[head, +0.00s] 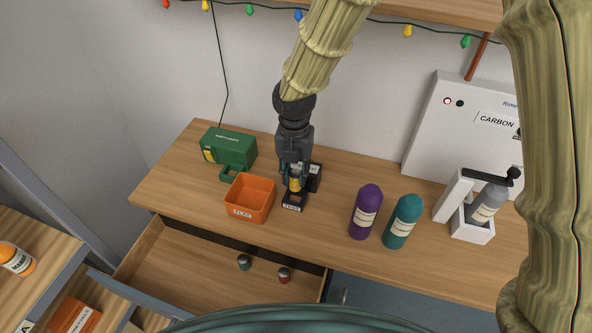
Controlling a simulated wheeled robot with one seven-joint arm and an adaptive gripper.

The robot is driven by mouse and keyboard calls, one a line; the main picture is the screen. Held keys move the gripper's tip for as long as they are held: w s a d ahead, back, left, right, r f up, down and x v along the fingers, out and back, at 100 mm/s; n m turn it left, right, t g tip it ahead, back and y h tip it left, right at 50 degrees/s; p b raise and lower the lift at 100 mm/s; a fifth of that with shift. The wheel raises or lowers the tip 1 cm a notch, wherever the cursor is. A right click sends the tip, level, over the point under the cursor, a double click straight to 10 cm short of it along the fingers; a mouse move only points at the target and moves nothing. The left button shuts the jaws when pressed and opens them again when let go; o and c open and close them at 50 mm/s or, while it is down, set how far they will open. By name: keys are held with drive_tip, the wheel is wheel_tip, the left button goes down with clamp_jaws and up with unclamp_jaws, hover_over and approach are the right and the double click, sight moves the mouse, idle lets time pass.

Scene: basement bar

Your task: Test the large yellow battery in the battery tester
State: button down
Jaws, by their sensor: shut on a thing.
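My gripper (294,180) points down over the counter and is shut on the yellow battery (295,185), which shows as a small yellow patch between the fingers. The battery looks upright. The fingers hide most of the battery and part of the tester. I cannot tell whether the battery's lower end touches the tester.
An orange bin (264,200) with a label stands just left of the tester. A green box-shaped device (232,146) is behind it. Purple (367,210) and teal (404,222) bottles stand right, before a white carbonator (458,125). The open drawer (205,268) below holds two small batteries.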

sight(295, 187)
drive_tip(key=shift+f+b, duration=1.1)
drive_tip(key=shift+f, duration=0.4)
drive_tip(key=shift+f+b, duration=0.35)
drive_tip(key=shift+f, duration=1.35)
drive_tip(key=c, duration=1.1)
unclamp_jaws()
wheel_tip(295, 187, up, 12)
